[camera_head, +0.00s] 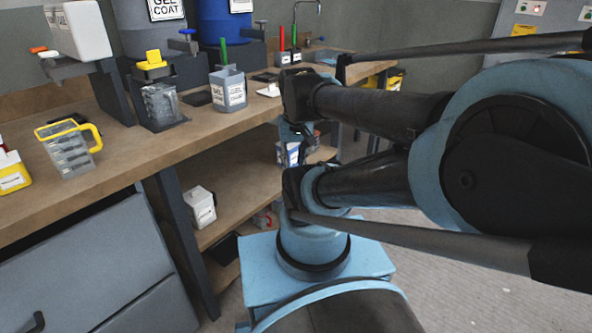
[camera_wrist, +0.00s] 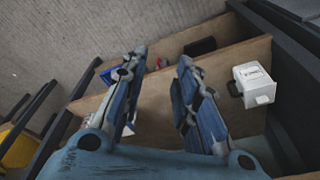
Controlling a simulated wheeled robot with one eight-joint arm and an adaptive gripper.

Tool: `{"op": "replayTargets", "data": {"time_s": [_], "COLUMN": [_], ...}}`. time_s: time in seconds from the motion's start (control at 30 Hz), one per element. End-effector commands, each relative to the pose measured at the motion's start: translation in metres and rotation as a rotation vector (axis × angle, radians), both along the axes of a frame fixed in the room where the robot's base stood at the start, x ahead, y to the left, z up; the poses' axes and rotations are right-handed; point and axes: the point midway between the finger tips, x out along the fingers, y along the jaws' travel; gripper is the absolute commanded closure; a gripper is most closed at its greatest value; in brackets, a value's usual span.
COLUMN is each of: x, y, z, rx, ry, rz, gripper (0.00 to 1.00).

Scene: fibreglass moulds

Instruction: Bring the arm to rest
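My gripper (camera_wrist: 162,72) shows in the wrist view with its two blue fingers apart and nothing between them. Beyond the fingers is the wooden shelf under the workbench. In the head view my blue and black arm fills the right half, folded in front of the bench. The gripper itself cannot be made out in the head view, where the arm links hide that area.
The wooden workbench (camera_head: 140,150) carries a yellow-handled jug (camera_head: 70,153), a yellow-lidded container (camera_head: 160,103) and a grey labelled cup (camera_head: 228,92). A white box (camera_head: 201,207) stands on the shelf below; it also shows in the wrist view (camera_wrist: 255,85). Open floor (camera_head: 470,285) lies to the right.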

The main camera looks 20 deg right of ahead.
Motion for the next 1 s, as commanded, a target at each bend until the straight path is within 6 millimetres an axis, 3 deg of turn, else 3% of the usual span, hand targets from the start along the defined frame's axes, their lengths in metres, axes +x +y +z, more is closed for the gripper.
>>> {"op": "replayTargets", "data": {"time_s": [0.2, 1.0], "x": [-0.015, -0.006], "y": [-0.007, -0.006], "z": [-0.023, -0.028], "rx": [-0.011, -0.011], "ry": [-0.01, 0.001], "rz": [0.051, 0.054], "gripper": [0.72, 0.72]}}
